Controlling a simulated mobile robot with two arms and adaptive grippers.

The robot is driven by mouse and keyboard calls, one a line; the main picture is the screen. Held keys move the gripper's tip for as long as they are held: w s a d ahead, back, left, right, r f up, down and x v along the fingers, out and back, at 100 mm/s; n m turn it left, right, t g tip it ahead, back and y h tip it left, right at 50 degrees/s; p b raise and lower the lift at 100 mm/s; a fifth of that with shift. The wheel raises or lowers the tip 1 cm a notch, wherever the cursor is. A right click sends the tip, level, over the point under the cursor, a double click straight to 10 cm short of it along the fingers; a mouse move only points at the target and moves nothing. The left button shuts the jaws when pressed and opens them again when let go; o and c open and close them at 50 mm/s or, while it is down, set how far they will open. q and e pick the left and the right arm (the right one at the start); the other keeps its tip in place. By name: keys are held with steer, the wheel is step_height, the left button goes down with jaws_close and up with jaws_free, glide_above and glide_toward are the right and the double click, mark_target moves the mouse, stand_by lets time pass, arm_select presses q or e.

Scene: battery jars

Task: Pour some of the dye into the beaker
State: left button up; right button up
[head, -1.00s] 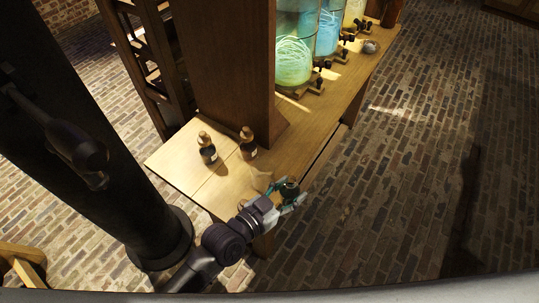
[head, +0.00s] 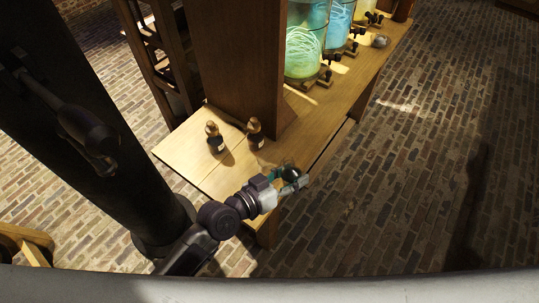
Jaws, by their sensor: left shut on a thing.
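My left gripper (head: 292,184) is at the front right corner of the wooden table, shut on a small dark, rounded thing (head: 290,171) that looks like a dye bottle. The fingers hide part of it, and I cannot tell its contents. Two dark bottles with pale labels and gold-brown tops stand upright on the table, one on the left (head: 215,138) and one on the right (head: 255,133). I cannot make out the beaker clearly; a faint glassy shape near the gripper is partly hidden. My right gripper is not in view.
A thick wooden post (head: 240,70) rises behind the two bottles. Large glass jars with glowing green (head: 303,50) and blue (head: 338,25) contents stand further back along the table (head: 185,160). The brick floor (head: 400,180) to the right is open.

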mark_target(285, 167)
arm_select(q)
steer(key=r, duration=0.1)
steer(key=r+n+p, duration=0.1)
steer(key=r, duration=0.1)
steer(key=shift+w+a+n, duration=0.25)
steer(key=shift+w+n, duration=0.05)
steer(key=shift+w, duration=0.1)
steer(key=shift+w+a+f+g, duration=0.1)
steer(key=shift+g, duration=0.2)
steer(key=shift+w+a+r+n+h+p, duration=0.2)
steer(key=shift+w+r+n+h+p, duration=0.15)
steer(key=shift+n, duration=0.35)
steer(key=shift+s+f+n, duration=0.1)
steer(key=shift+f+n, duration=0.2)
steer(key=shift+f, duration=0.15)
steer(key=shift+s+d+f+n+g+h, duration=0.15)
steer(key=shift+f+n+g+h, duration=0.25)
steer(key=shift+n, duration=0.6)
step_height(285, 167, down, 2)
steer(key=shift+s+f+n+b, duration=0.15)
steer(key=shift+f+n+b, duration=0.1)
steer(key=shift+n+b, duration=0.45)
steer(key=shift+d+r+n+h+p, duration=0.1)
steer(key=shift+r+n+h+p, duration=0.15)
steer(key=shift+r+n+p, duration=0.55)
steer(key=shift+s+f+p, duration=0.1)
steer(key=shift+f+p, duration=0.05)
steer(key=shift+p, duration=0.3)
